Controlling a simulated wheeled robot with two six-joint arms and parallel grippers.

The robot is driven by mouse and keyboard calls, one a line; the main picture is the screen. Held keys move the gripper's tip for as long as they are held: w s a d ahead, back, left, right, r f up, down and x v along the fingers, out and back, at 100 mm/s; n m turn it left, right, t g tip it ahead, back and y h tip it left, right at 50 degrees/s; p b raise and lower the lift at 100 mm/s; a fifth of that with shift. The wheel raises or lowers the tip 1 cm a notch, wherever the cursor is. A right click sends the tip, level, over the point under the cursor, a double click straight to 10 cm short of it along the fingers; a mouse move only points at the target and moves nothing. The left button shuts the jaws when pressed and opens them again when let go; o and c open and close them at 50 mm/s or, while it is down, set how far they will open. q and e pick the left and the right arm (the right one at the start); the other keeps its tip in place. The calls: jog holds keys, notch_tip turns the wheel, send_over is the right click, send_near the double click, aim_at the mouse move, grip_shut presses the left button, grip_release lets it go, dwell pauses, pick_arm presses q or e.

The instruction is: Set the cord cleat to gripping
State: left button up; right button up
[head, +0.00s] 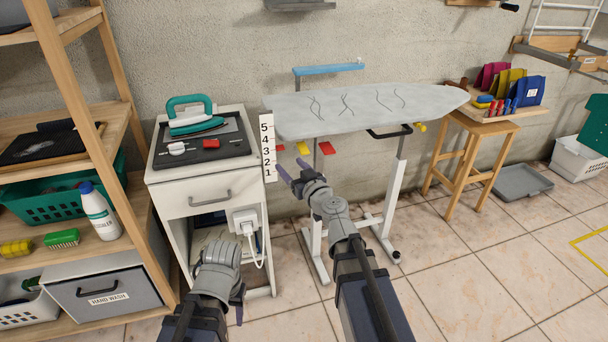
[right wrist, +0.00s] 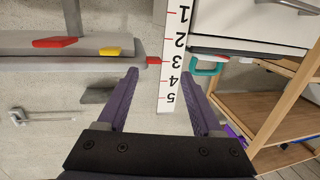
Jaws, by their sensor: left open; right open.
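I cannot tell for sure which part is the cord cleat. A small white fitting (head: 176,148) and a small red piece (head: 211,144) sit on the dark mat of the white cabinet, in front of the teal iron (head: 192,118). My right gripper (head: 293,168) is open and empty beside the numbered height strip (head: 267,150), below the ironing board's left end. In the right wrist view its spread fingers (right wrist: 160,76) point at the strip (right wrist: 173,50), which appears upside down. My left gripper (head: 239,300) is low in front of the cabinet, its fingers mostly hidden by its wrist.
A white plug (head: 244,221) with a hanging cord is on the cabinet side. Wooden shelves (head: 135,90) stand close at left.

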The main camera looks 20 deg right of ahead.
aim_at(306, 154)
jog(key=d+f+m+t+h+b, duration=0.1)
jog(key=d+f+m+h+b, duration=0.15)
jog(key=d, duration=0.45)
jog(key=shift+h, duration=0.45)
jog(key=shift+w+a+r+p, duration=0.15)
jog(key=shift+w+p, duration=0.05)
jog(key=shift+w, duration=1.25)
jog(key=shift+w+a+r+p, duration=0.15)
jog(key=shift+w, duration=1.25)
jog(key=shift+w+a+r+p, duration=0.15)
jog(key=shift+w+p, duration=0.05)
jog(key=shift+w, duration=1.25)
pick_arm(q)
notch_tip(306, 154, down, 3)
jog(key=shift+r, duration=0.1)
pick_arm(e)
jog(key=shift+c, duration=0.3)
grip_shut()
